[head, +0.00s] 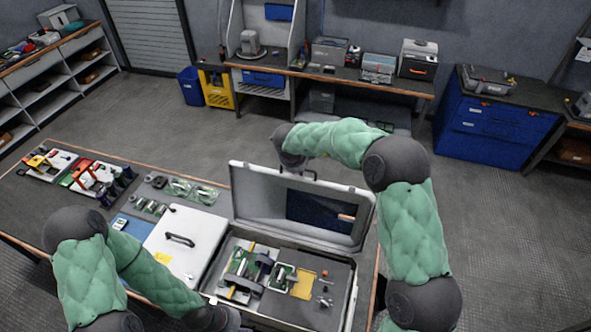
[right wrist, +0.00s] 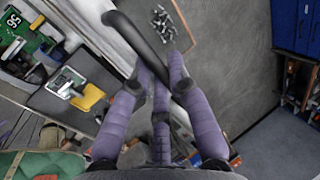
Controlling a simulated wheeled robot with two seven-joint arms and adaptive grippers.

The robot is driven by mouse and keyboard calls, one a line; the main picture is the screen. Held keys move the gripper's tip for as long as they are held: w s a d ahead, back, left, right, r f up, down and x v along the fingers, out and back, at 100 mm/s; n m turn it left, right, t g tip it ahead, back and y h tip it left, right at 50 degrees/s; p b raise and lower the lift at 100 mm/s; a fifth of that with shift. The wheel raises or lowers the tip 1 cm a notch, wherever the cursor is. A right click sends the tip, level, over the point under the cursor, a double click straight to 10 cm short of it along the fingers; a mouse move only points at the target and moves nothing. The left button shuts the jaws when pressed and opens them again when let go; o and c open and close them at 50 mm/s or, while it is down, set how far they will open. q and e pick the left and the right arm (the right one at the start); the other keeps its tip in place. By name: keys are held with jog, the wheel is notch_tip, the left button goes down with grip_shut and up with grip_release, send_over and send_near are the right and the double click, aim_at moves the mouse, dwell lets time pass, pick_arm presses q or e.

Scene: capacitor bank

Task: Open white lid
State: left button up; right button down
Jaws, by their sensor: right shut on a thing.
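The pale grey-white case lid (head: 260,190) stands raised, hinged on the open case (head: 345,300), with a dark panel (head: 320,212) on its inner face. My right gripper (head: 293,162) is at the lid's top edge. In the right wrist view, its purple fingers (right wrist: 160,90) are closed around a black bar handle (right wrist: 138,42). A separate flat white cover (head: 200,240) with a black handle lies left of the case. My left gripper (head: 217,318) is low at the case's front left corner; its fingers are hidden or too dark to read.
The case holds green circuit boards, metal cylinders and a yellow piece (head: 302,284). Boards and small parts (head: 180,188) lie on the bench to the left. A workbench (head: 340,72) and blue cabinet (head: 490,125) stand behind. The floor between is clear.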

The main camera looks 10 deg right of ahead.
dwell(0.3)
jog(key=c, duration=1.1)
grip_release()
jog(key=shift+c, duration=0.2)
jog(key=shift+r, duration=0.1)
jog(key=v, duration=1.2)
